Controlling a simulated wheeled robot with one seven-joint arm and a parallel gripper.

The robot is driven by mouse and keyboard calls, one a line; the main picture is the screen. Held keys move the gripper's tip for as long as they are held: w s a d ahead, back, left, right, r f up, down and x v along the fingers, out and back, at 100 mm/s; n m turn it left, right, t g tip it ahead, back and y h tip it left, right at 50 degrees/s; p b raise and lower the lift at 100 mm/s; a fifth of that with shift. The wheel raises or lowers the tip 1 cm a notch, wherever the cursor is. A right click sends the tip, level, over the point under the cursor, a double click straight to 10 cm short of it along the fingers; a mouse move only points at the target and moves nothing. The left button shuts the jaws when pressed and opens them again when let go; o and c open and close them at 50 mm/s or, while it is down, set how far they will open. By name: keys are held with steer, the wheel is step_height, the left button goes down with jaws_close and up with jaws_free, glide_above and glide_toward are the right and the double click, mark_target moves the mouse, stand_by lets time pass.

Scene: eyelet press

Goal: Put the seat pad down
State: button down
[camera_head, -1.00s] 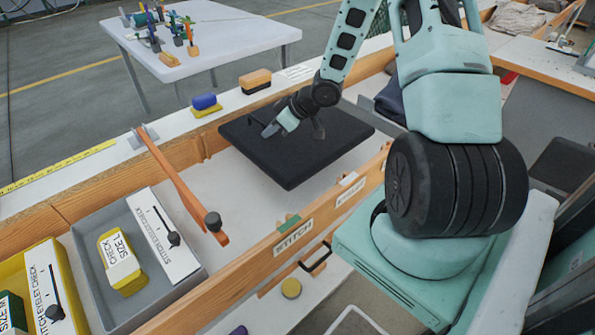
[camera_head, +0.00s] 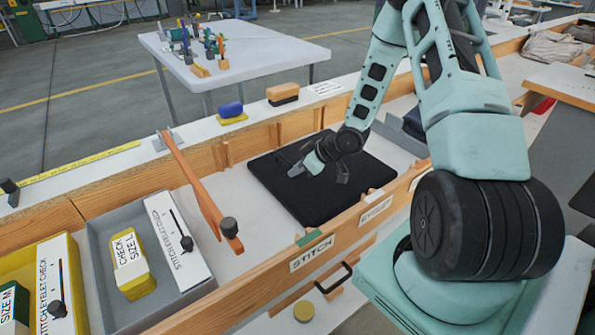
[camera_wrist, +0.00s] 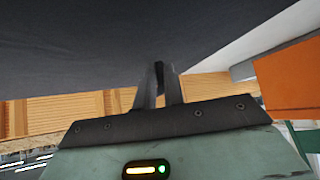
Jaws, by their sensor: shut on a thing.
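The seat pad (camera_head: 318,197) is a flat, dark, square cushion. In the head view it sits low inside the wooden-walled bay above the label STITCH (camera_head: 311,254), over the white floor. The head view does not show clearly whether the pad's underside touches the floor everywhere.
An orange wooden divider bar (camera_head: 200,195) with a black knob stands left of the pad. A blue-and-yellow block (camera_head: 231,113) and an orange-and-black block (camera_head: 283,94) lie on the back ledge. White floor between bar and pad is clear.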

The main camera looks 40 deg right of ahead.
steer(key=shift+f, duration=0.2)
steer(key=c, duration=1.5)
jaws_free()
steer(key=shift+r, duration=0.15)
